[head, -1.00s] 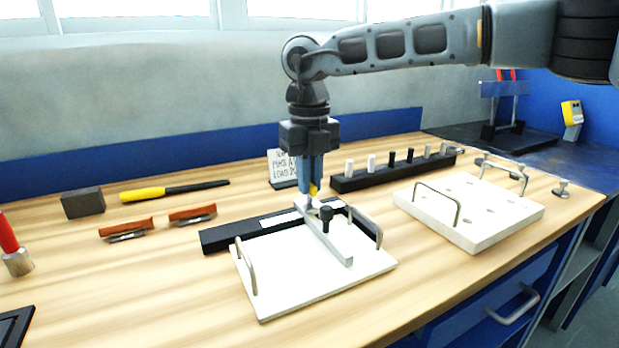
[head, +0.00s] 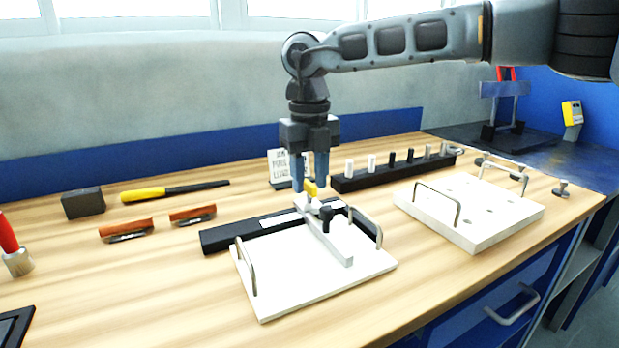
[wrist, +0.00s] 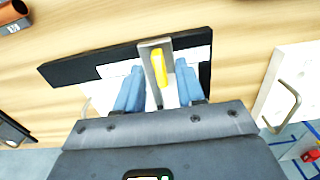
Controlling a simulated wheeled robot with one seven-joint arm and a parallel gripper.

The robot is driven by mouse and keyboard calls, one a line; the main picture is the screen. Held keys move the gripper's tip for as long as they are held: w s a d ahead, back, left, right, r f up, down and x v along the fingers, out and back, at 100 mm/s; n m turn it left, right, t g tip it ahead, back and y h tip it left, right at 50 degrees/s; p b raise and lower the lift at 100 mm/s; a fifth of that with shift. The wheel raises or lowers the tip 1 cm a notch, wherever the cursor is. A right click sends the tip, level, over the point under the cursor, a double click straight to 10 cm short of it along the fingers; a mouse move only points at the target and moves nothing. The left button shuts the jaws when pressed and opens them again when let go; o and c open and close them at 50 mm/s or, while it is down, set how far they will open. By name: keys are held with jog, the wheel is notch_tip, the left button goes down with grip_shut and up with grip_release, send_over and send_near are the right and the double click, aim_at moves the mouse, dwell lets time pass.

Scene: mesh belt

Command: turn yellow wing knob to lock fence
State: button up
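The yellow wing knob (head: 310,188) sits on the back end of the grey metal fence (head: 328,241). In the wrist view the knob (wrist: 159,68) is a long yellow bar lying roughly along the fence. My gripper (head: 310,186) points straight down above the knob, with its blue fingers apart. In the wrist view the open fingers (wrist: 160,88) are on either side of the knob, with gaps showing. The fence lies across a black bar (head: 255,232) and a white plate (head: 300,283) with two wire handles. A black knob (head: 326,217) stands on the fence.
A black rack (head: 352,183) with black and white pegs stands behind on the right. A white board with holes (head: 480,222) lies to the right. A small sign (head: 280,165) stands close behind my gripper.

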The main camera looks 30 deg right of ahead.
aim_at(310, 183)
notch_tip(310, 183, up, 7)
jog(key=shift+r, duration=0.15)
dwell(0.6)
